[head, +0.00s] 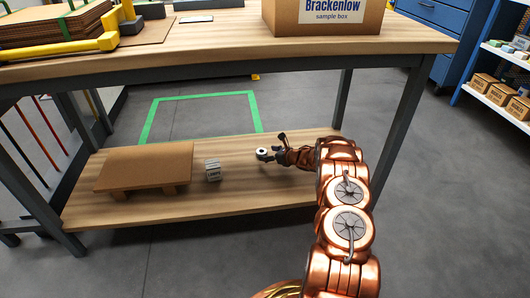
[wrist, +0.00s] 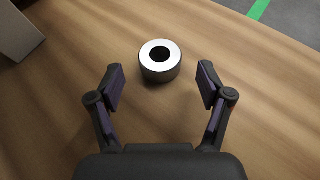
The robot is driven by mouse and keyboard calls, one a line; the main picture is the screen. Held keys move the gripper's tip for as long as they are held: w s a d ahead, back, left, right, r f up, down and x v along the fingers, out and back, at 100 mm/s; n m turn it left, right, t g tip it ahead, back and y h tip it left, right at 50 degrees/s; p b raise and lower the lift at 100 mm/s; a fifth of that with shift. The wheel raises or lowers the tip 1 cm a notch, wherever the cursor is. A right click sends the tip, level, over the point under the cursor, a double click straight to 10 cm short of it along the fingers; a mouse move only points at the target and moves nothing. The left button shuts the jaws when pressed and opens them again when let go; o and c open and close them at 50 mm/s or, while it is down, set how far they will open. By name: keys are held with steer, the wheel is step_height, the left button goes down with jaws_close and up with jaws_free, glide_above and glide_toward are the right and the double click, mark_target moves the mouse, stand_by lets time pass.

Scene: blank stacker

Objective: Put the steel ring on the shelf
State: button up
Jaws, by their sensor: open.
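The steel ring (head: 262,153) lies flat on the wooden lower shelf (head: 240,188) of the workbench, right of the middle. In the wrist view the ring (wrist: 160,61) is a short silver cylinder with a dark hole, standing just ahead of the fingertips. My gripper (head: 272,146) reaches in from the right, low over the shelf. In the wrist view my gripper (wrist: 160,86) is open, with one dark finger on each side and nothing between the pads. The ring sits centred between the finger lines, and no finger appears to touch it.
The bench top (head: 230,57) overhangs the shelf and carries a Brackenlow box (head: 325,18). Bench legs (head: 397,120) stand at the corners. Green tape (head: 203,96) marks the floor behind.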

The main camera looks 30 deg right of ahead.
steer(key=p+v, duration=0.2)
steer(key=v, duration=0.7)
steer(key=shift+d+r, duration=0.1)
steer(key=w+r+m+g+h, duration=0.25)
steer(key=r+m+h, duration=0.25)
steer(key=r+m, duration=0.45)
steer(key=s+a+r+m+g+h, duration=0.3)
steer(key=s+a+r+m, duration=0.3)
steer(key=r+m, duration=0.4)
steer(key=s+a+r+m+g+y, duration=0.1)
steer(key=s+a+r+m+g, duration=0.1)
steer(key=s+a+m, duration=0.4)
steer(key=s+a+r+m+g+y, duration=0.2)
steer(key=s+a+m+g, duration=0.3)
steer(key=s+a, duration=0.9)
steer(key=s+a+r+m+g+y, duration=0.1)
steer(key=s+a+r+m+g, duration=0.2)
steer(key=s, duration=2.1)
steer(key=a+m, duration=0.5)
steer(key=a, duration=0.3)
steer(key=shift+s+r+m, duration=0.15)
steer(key=shift+s+m, duration=0.15)
steer(key=shift+m, duration=0.05)
steer(key=shift+p, duration=0.3)
